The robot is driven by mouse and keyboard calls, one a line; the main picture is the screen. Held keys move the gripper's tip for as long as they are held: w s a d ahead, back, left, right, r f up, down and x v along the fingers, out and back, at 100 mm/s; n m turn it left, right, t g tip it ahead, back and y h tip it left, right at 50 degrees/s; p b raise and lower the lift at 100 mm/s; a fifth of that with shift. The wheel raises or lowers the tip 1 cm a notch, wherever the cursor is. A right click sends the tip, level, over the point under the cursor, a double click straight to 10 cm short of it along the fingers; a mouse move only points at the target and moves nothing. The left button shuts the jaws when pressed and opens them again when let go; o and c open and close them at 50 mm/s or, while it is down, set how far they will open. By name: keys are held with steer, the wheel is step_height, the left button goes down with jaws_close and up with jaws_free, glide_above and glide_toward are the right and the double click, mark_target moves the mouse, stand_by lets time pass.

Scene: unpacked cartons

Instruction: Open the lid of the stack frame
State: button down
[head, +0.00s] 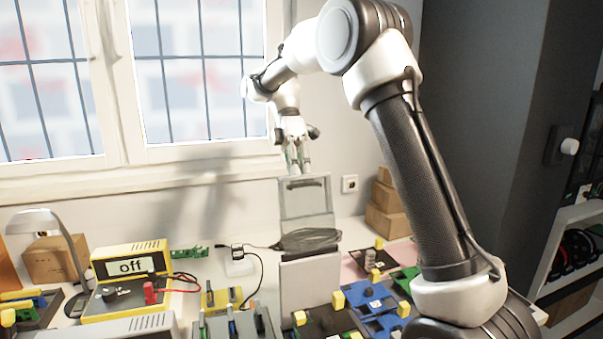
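The stack frame (309,283) is a light grey box on the bench, at the middle of the head view. Its lid (305,204), a grey panel with a dark slot-like handle near its top edge, stands upright at the back. Dark material shows between the lid and the front face. My gripper (298,168) points down at the lid's top edge, in front of the window sill. Its two fingers look apart with a gap between them. I cannot tell whether the fingertips touch the lid.
A cable with a black plug (238,252) lies left of the frame. Coloured trays (375,305) are at right front, and cardboard boxes (386,215) are behind. My arm crosses the right side.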

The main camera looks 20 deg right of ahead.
steer(key=shift+s+a+f+g, duration=0.1)
steer(key=shift+s+f+g, duration=0.05)
steer(key=shift+f, duration=0.4)
steer(key=shift+s+f+g, duration=0.15)
steer(key=shift+f, duration=0.35)
steer(key=c, duration=1.1)
jaws_free()
steer(key=shift+r, duration=0.1)
